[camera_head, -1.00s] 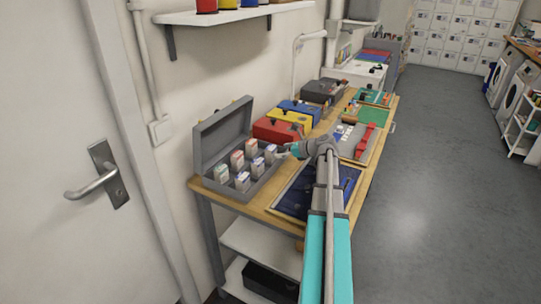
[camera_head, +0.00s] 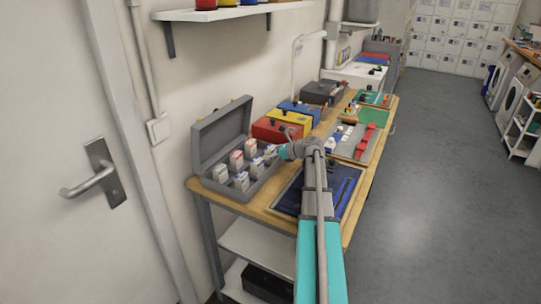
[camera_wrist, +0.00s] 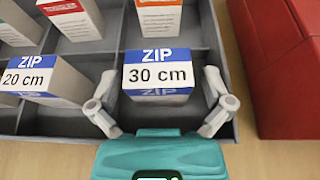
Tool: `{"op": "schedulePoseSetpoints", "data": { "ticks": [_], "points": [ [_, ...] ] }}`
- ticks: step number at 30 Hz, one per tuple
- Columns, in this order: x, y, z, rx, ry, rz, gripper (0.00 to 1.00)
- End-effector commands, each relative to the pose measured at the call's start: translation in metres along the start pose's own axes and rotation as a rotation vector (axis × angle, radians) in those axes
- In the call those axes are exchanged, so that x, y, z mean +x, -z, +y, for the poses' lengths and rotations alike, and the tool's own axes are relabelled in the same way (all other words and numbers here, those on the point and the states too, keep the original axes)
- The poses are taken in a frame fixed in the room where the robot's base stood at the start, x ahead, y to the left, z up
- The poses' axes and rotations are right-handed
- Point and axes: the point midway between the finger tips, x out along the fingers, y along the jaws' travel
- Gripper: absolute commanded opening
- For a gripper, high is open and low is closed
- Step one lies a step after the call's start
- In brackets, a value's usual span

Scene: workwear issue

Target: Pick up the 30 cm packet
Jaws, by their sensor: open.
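The 30 cm packet (camera_wrist: 158,74) is a white box with blue bands reading ZIP and 30 cm. In the wrist view it stands in a front compartment of the grey divided case (camera_wrist: 115,45). The open case (camera_head: 212,183) also shows in the head view at the near left end of the bench. My gripper (camera_wrist: 160,108) is open, with one finger on each side of the 30 cm packet's near end. I cannot tell whether the fingers touch it. In the head view the gripper is over the case's right side, and its fingertips are hard to make out.
A 20 cm packet (camera_wrist: 38,78) stands in the compartment to the left. A red box (camera_wrist: 285,65) is close on the right, with a red toolbox (camera_head: 275,131) beside the case. A blue mat (camera_head: 318,190) lies nearer me.

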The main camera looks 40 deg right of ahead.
Motion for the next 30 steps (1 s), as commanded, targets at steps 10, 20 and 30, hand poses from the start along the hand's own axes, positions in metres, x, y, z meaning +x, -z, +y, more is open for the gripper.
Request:
{"op": "schedulePoseSetpoints", "data": {
  "ticks": [10, 20, 30],
  "points": [
    [0.0004, -0.0001, 0.0005, 0.0, -0.001, 0.0, 0.8],
    [0.0007, -0.0003, 0.0007, -0.001, -0.001, 0.0, 0.21],
    [0.0005, -0.0018, 0.001, -0.001, -0.002, 0.0, 0.21]
  ]
}}
